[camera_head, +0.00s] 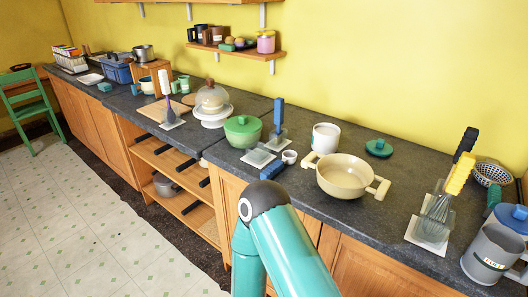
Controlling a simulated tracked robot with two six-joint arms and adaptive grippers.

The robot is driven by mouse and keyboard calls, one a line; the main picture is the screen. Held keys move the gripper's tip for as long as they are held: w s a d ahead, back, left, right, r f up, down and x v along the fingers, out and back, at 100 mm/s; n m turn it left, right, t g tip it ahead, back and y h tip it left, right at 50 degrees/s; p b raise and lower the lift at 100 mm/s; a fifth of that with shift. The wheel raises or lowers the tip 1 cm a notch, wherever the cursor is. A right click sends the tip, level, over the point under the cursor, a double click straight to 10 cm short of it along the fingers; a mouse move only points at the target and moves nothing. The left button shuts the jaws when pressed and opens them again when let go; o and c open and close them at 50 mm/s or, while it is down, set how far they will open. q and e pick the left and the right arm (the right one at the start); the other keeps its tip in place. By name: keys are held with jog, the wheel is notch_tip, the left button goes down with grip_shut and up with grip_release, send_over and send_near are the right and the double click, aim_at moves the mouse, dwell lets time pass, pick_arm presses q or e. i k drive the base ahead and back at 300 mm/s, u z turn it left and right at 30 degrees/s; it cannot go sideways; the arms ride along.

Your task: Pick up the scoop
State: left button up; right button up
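I cannot surely pick out a scoop at this size. Several handled utensils stand on the dark worktop (305,193). A utensil with a blue handle (278,116) stands upright behind the green lidded pot (242,131). A short blue object (272,169) lies at the worktop's front edge, its far end unclear. A whisk with a yellow handle (459,173) and a black-handled utensil (466,143) stand at the right. A purple utensil with a white handle (165,84) stands farther left. Neither gripper shows; only a teal link of my arm shows at the bottom middle.
A cream two-handled pot (345,177) sits near the front edge, with a white canister (325,138) behind it. A grey labelled jug (490,254) stands at the right. A glass dome (211,98) is farther left. A wall shelf (236,51) hangs above.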

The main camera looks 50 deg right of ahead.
aim_at(289, 157)
jog(key=z, duration=0.4)
jog(key=i, duration=0.95)
jog(key=z, duration=0.65)
jog(key=k, duration=0.9)
jog(key=z, duration=0.2)
jog(key=i, duration=0.9)
jog(key=u, duration=0.1)
